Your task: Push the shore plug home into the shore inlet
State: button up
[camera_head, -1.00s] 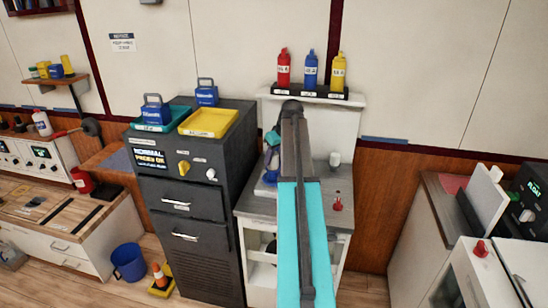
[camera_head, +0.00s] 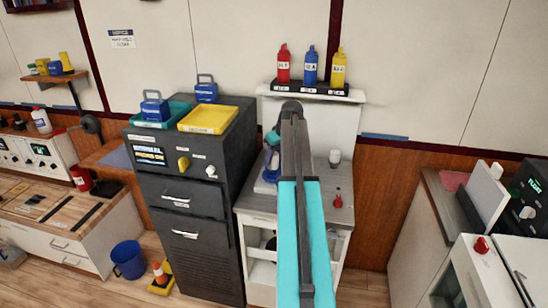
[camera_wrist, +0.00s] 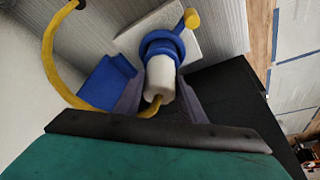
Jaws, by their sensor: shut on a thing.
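In the wrist view the shore plug (camera_wrist: 160,82) is a white cylinder with a yellow cable leaving its near end. My gripper (camera_wrist: 159,98) is shut on it, one grey finger on each side. The plug's far end meets the blue round collar of the shore inlet (camera_wrist: 160,44), which sits on a white plate with a yellow flap standing open at its upper right. I cannot tell how deep the plug sits.
A dark cabinet (camera_head: 190,220) with blue boxes and a yellow tray (camera_head: 209,119) stands left of my arm. A shelf (camera_head: 312,94) with red, blue and yellow bottles is behind. In the wrist view a blue block (camera_wrist: 106,82) and the looping yellow cable (camera_wrist: 49,60) lie close to the left finger.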

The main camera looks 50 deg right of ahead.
jog(key=shift+f+b, duration=0.35)
jog(key=shift+f, duration=0.35)
jog(key=o, duration=1.5)
jog(key=shift+c, duration=0.2)
jog(key=b+v, duration=0.3)
jog(key=v, duration=1)
jog(key=shift+r, duration=0.4)
jog(key=shift+s, duration=0.1)
